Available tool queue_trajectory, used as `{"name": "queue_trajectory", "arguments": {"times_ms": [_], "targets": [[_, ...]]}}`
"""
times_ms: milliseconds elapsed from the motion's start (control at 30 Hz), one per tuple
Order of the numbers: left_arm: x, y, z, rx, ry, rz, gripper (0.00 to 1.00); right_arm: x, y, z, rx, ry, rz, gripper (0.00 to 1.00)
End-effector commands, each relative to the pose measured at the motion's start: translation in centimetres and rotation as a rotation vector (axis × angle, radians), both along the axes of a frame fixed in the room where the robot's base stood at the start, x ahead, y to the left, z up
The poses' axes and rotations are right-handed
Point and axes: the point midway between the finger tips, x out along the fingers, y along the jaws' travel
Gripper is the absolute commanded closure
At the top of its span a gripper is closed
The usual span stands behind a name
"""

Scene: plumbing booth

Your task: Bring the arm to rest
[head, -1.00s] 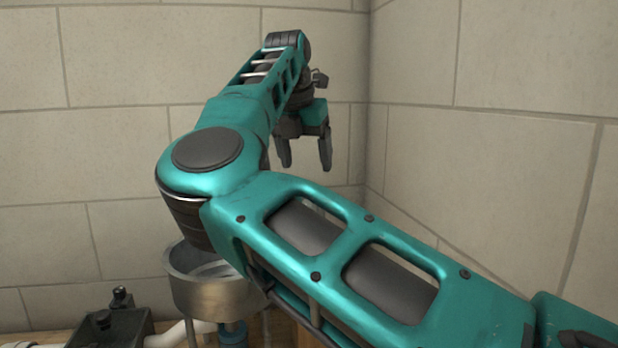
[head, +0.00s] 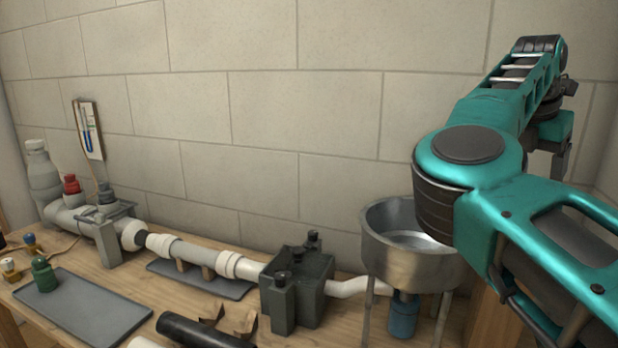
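My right arm, teal and dark grey, comes in from the right edge and bends at a round elbow. Its gripper (head: 546,158) hangs beyond the forearm at the right of the head view, high up in front of the tiled wall. The forearm partly hides it. Its fingers point down and look apart, with nothing seen between them. My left gripper is not in view.
A metal basin (head: 410,262) on legs stands below my elbow, with a blue cup-like part (head: 403,316) under it. A white pipe run with a dark grey clamp block (head: 297,287) crosses the wooden bench. A grey tray (head: 84,308) lies at left.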

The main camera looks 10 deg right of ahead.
Motion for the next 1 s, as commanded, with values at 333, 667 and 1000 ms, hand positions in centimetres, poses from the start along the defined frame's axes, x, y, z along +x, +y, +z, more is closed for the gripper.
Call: {"name": "queue_trajectory", "arguments": {"times_ms": [333,667,1000], "targets": [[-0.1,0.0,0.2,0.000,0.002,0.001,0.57,0.9,-1.9,-5.0,-0.001,0.000,0.000,0.24],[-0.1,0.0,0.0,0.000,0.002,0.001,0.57,1.0,-2.0,-5.4,-0.002,-0.001,0.020,0.24],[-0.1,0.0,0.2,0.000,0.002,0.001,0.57,0.9,-1.8,-4.7,-0.002,-0.002,0.000,0.24]]}}
